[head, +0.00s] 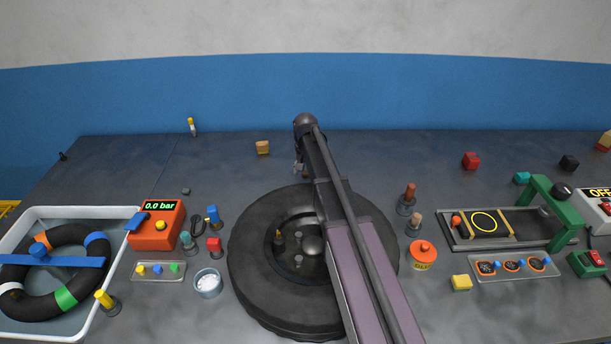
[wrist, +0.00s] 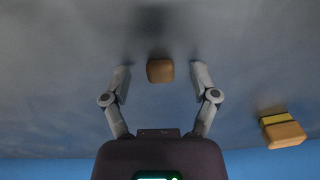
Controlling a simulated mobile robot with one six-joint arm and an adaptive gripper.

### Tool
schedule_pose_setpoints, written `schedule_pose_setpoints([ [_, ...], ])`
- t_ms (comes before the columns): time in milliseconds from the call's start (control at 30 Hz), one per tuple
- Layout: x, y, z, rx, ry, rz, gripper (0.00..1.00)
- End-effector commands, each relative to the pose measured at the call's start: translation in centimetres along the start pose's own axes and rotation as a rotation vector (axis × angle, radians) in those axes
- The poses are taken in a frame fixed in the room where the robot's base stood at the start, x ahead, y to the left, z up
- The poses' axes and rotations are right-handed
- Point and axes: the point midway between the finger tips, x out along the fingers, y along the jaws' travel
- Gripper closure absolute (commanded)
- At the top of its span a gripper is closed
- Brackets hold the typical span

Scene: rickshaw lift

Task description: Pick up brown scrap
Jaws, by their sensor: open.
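A small brown block (wrist: 160,71), which looks like the brown scrap, lies on the dark bench top in the wrist view. My gripper (wrist: 160,76) is open, with one finger on each side of the block and a gap on both sides. Nothing is held. In the head view my gripper (head: 300,170) is small and partly hidden by my arm, low over the back of the bench. I cannot make out the brown block beside it there.
A yellow-and-orange block (wrist: 283,131) lies to the right in the wrist view. In the head view, a tan block (head: 263,148) lies left of my gripper. A tyre (head: 255,285) lies below my arm. A red cube (head: 471,160) is at right. A blue wall borders the bench.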

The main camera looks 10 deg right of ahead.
Motion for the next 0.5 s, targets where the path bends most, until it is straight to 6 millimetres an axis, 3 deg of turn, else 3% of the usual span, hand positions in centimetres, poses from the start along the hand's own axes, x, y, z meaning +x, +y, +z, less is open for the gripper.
schedule_pose_setpoints([
  [367,-0.01,0.0,0.0,0.0,0.0,0.0,0.23],
  [400,-0.01,0.0,0.0,0.0,0.0,0.0,0.35],
  [500,-0.01,0.0,0.0,0.0,0.0,0.0,0.54],
])
